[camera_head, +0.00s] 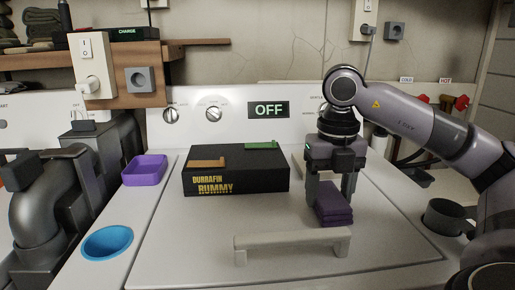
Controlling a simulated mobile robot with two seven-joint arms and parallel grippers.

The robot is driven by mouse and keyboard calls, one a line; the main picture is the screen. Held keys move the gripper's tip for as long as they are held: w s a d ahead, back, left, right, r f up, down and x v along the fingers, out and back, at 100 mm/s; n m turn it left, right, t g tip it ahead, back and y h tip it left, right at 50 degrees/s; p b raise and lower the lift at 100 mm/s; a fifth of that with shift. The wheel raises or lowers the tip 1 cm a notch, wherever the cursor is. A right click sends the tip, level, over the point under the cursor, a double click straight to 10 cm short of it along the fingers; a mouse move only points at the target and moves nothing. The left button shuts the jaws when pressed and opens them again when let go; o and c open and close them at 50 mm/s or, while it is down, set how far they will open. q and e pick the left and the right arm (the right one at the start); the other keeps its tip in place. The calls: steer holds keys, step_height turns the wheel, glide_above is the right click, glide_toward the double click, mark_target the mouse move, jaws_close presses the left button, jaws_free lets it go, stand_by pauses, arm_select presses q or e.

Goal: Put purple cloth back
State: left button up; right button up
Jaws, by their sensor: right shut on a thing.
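The purple cloth (335,214) is a folded, layered dark purple stack at the right part of the white washer lid. My right gripper (333,190) points straight down and is shut on the cloth, its fingers on either side of the upper part. The cloth's underside is close to the lid; I cannot tell whether it touches. A shallow purple tray (145,170) stands on the left ledge of the washer and looks empty.
A black Durrafin Rummy box (236,177) with a brown and a green piece on top sits mid-lid. A pale lid handle (292,241) is in front. A blue round bowl (107,243) is at lower left, a dark mug (442,217) at right.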

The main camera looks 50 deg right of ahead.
mark_target(329, 193)
steer(key=shift+f+b, duration=0.35)
stand_by(0.4)
steer(key=o, duration=1.3)
steer(key=shift+r, duration=0.1)
step_height(329, 193, up, 4)
steer(key=p, duration=0.4)
step_height(329, 193, up, 2)
steer(key=shift+r+p, duration=0.1)
steer(key=shift+p, duration=1.05)
step_height(329, 193, up, 3)
steer(key=p, duration=0.2)
steer(key=shift+p, duration=0.4)
steer(key=shift+r+p, duration=0.3)
steer(key=shift+p, duration=0.05)
